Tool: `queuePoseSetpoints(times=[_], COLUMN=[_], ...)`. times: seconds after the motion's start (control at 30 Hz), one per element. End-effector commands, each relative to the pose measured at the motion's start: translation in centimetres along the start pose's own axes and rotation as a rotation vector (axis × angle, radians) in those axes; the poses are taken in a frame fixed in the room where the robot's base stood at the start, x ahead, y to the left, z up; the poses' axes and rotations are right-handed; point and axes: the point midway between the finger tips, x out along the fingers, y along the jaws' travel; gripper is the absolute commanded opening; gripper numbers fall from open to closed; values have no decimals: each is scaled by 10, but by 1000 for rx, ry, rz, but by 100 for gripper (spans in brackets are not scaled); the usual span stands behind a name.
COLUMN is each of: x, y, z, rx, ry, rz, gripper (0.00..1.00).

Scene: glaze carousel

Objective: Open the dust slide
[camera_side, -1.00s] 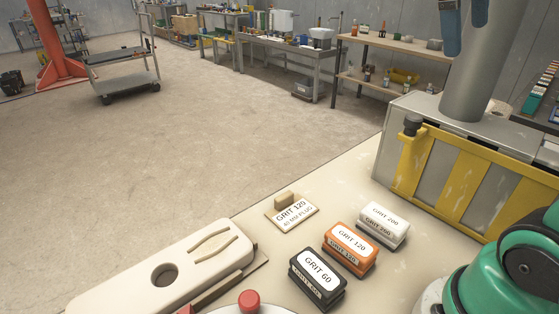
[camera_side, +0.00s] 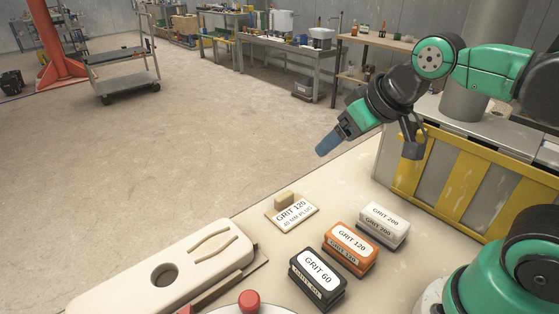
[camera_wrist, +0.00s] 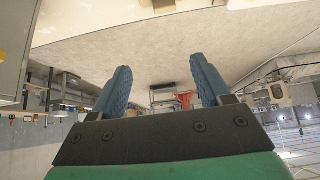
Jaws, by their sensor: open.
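My gripper (camera_side: 328,145) hangs in the air left of a grey metal box (camera_side: 460,112) with a yellow slatted front (camera_side: 440,165) and a thick grey pipe (camera_side: 468,85) on top. Its blue fingers point down and left. In the wrist view my gripper (camera_wrist: 163,85) has its two fingers apart with nothing between them. I cannot tell for certain which part is the dust slide. A dark knob stands at the yellow front's left corner, where my arm now crowds the view.
A cream bench holds a black GRIT 60 block (camera_side: 318,278), an orange GRIT 120 block (camera_side: 350,248), a white GRIT 200 block (camera_side: 382,225), a GRIT 120 plate (camera_side: 292,214), a cream slab with a hole (camera_side: 165,275) and a red button (camera_side: 249,301). Open floor lies beyond.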

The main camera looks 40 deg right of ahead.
Motion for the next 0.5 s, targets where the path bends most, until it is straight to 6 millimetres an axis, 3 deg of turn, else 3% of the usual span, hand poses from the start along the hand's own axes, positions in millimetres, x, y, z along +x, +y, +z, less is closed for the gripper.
queuePoseSetpoints(times=[0.37, 0.5], x=[-88, -84], y=[0, 43], z=[-63, -60], rx=[-1, 67], ry=[-2, -161], rz=[2, 81], gripper=[70, 70])
